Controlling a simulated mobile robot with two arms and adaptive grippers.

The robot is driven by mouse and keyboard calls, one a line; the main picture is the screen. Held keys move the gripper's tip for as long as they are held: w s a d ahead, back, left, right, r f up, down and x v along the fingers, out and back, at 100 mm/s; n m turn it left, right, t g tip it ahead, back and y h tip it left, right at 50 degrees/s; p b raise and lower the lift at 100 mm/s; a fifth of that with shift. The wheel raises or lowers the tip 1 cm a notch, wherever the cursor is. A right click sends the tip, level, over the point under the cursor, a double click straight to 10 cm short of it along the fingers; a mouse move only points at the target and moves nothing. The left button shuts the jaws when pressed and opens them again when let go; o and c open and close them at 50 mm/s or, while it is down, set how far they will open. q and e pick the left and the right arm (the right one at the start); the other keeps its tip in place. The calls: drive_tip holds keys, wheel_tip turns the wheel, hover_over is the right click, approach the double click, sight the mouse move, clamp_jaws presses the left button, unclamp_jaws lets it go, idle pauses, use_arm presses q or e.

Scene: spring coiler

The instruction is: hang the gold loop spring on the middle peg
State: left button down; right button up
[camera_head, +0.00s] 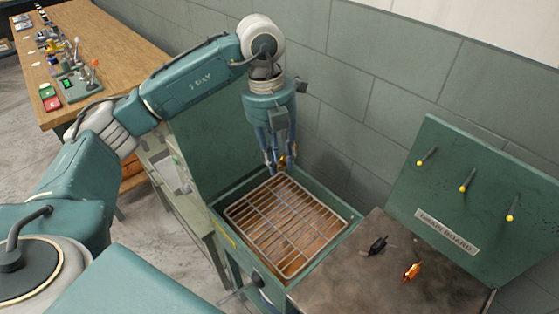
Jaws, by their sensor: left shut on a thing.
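My left gripper (278,168) points down over the back of a wire rack (285,225) set in a green box. It is shut on a small gold-coloured thing (284,160), which looks like the gold loop spring; the fingers hide most of it. The green peg board (450,205) stands upright at the right with three yellow-tipped pegs. The middle peg (467,181) is bare, as are the left peg (426,157) and the right peg (512,210). My right gripper is out of view.
A black spring-like piece (378,245) and a copper-orange one (412,271) lie on the dark worktop (350,270) below the board. The box's raised green lid (215,135) stands behind the rack at left. A block wall closes off the back.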

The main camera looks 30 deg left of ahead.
use_arm(q)
wheel_tip(320, 180, up, 8)
drive_tip(key=p, duration=0.4)
drive_tip(key=shift+f+p, duration=0.2)
drive_tip(key=shift+p, duration=0.1)
idle(0.7)
idle(0.3)
